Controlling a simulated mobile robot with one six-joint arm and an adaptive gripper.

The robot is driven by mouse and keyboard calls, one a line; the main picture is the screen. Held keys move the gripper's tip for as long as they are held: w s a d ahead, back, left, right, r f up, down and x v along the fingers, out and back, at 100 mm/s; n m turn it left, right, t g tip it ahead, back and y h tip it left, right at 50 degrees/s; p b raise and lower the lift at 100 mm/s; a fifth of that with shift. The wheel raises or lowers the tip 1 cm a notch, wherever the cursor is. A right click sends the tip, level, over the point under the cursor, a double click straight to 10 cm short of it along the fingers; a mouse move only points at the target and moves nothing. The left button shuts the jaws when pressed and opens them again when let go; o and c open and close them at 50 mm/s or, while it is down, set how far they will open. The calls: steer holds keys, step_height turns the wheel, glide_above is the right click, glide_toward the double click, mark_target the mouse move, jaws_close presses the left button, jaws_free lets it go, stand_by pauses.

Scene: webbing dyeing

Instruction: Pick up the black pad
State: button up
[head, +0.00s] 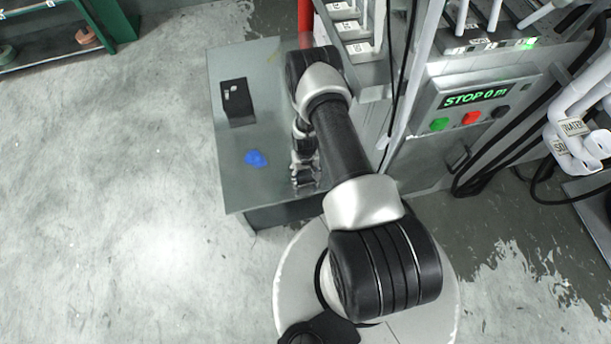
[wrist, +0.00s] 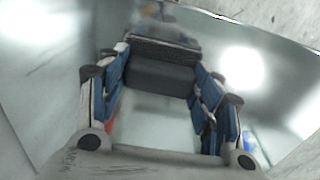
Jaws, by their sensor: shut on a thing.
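The black pad (wrist: 160,76) is a dark block with a ridged far edge. In the wrist view it spans the gap between the two blue-sided fingers of my gripper (wrist: 160,68), which is shut on it. In the head view my gripper (head: 304,175) points down over the right part of the grey metal table (head: 285,110). The pad cannot be made out there, as the arm and fingers cover that spot. I cannot tell whether the pad touches the table.
A black flat item with white marks (head: 237,102) lies on the table's left side. A blue patch (head: 256,158) is nearer the front. A machine with a green STOP display (head: 475,97) stands to the right.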

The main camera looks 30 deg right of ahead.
mark_target(305, 173)
steer(key=shift+s+f, duration=0.2)
steer(key=shift+s, duration=0.05)
steer(key=shift+r, duration=0.4)
steer(key=shift+c, duration=0.7)
step_height(305, 173, up, 19)
steer(key=p, duration=0.7)
steer(key=shift+w+r, duration=0.15)
steer(key=shift+w, duration=0.05)
steer(key=o, duration=0.6)
steer(key=c, duration=0.4)
steer(key=shift+o, duration=0.2)
